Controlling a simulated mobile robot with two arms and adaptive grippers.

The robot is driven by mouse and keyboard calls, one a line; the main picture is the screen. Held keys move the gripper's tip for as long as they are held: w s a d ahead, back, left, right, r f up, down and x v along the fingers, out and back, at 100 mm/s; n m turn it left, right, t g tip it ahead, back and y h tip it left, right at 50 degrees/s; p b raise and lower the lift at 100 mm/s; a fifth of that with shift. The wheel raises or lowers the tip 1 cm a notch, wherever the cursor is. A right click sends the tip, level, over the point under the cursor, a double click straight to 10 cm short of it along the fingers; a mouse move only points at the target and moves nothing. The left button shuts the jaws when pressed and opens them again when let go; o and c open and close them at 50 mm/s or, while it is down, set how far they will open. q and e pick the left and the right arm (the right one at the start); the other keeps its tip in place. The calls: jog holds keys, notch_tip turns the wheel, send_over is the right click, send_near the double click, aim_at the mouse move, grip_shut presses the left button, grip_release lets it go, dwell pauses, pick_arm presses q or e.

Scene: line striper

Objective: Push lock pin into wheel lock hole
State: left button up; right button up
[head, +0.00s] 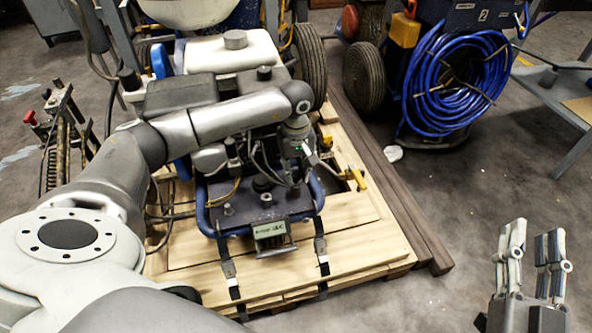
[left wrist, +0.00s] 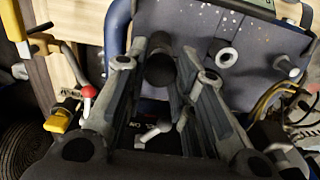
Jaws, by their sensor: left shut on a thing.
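My left gripper (head: 312,165) reaches down at the front right of the line striper (head: 225,55). In the left wrist view, its fingers (left wrist: 162,58) are closed around a dark, round-ended knob (left wrist: 159,72), which looks like the lock pin's head. The pin's shaft is hidden, and I cannot tell how deep it sits. A pale metal ring (left wrist: 228,57) on the dark plate is right of the fingers; I cannot tell whether it is the wheel lock hole. My right gripper (head: 537,235) is open and empty at the lower right, far from the machine.
The striper stands on a wooden pallet (head: 370,235) with dark beams (head: 410,215) along its right side. A blue hose coil (head: 455,85) is at the back right. Near my left fingers are a red-tipped lever (left wrist: 88,92) and a yellow handle (left wrist: 58,120).

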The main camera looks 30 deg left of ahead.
pick_arm(q)
jog(key=shift+r, duration=0.15)
pick_arm(e)
jog(key=shift+f, duration=0.45)
pick_arm(q)
jog(key=shift+r+p, duration=0.35)
jog(key=shift+r, duration=0.05)
pick_arm(e)
jog(key=shift+w+d+f+g+h, duration=0.1)
jog(key=shift+w+f+g+h, duration=0.05)
jog(key=shift+f+g, duration=0.35)
jog(key=shift+w+d+f+g+h, duration=0.1)
jog(key=shift+w+f+g+h, duration=0.05)
jog(key=shift+f+g, duration=0.3)
